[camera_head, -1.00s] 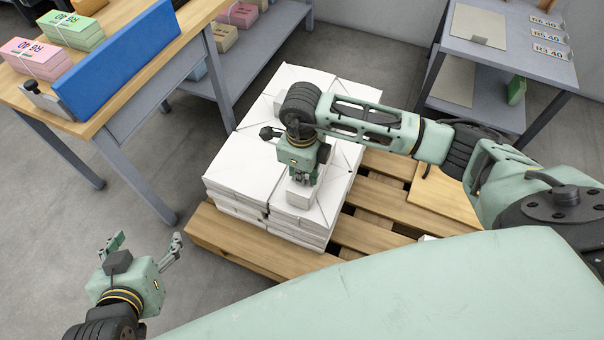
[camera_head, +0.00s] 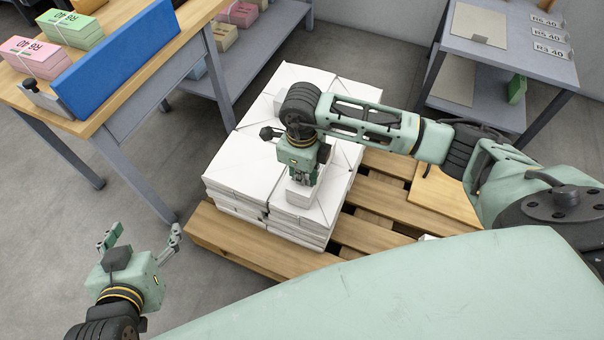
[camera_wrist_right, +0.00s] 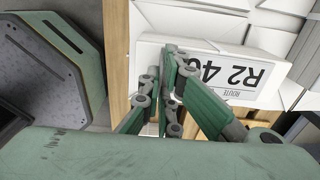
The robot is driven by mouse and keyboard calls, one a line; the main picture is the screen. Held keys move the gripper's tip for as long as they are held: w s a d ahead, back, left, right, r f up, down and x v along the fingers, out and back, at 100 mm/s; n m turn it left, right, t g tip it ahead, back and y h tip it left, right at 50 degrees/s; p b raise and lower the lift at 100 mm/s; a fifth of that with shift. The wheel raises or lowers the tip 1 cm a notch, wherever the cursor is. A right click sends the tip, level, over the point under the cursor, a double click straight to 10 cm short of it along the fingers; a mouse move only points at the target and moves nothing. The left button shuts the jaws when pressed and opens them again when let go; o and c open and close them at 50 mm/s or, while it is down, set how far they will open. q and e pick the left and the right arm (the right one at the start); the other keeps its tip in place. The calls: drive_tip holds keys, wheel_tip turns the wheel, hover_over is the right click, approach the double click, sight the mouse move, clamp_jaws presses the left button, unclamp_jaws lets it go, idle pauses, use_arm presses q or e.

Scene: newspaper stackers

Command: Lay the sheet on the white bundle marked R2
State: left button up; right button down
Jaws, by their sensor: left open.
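A small white bundle (camera_head: 299,195) sits on the front part of the large white stack. In the right wrist view its printed face (camera_wrist_right: 222,74) reads ROUTE R2 40, upside down. My right gripper (camera_head: 304,181) points down right at this bundle. Its fingers (camera_wrist_right: 170,62) lie close together over the bundle's edge; whether they grip anything is unclear. My left gripper (camera_head: 142,238) is open and empty over the floor at lower left. A pale grey-beige sheet (camera_head: 478,24) lies on the grey table at upper right.
The white stack (camera_head: 235,165) rests on a wooden pallet (camera_head: 225,238). A wooden table (camera_head: 95,122) at left holds a blue block (camera_head: 120,62) and green (camera_head: 70,31) and pink (camera_head: 36,58) bundles. Floor between the table and my left gripper is clear.

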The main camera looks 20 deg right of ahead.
drive_tip(key=c, duration=1.9)
unclamp_jaws()
drive_tip(key=shift+o, duration=0.2)
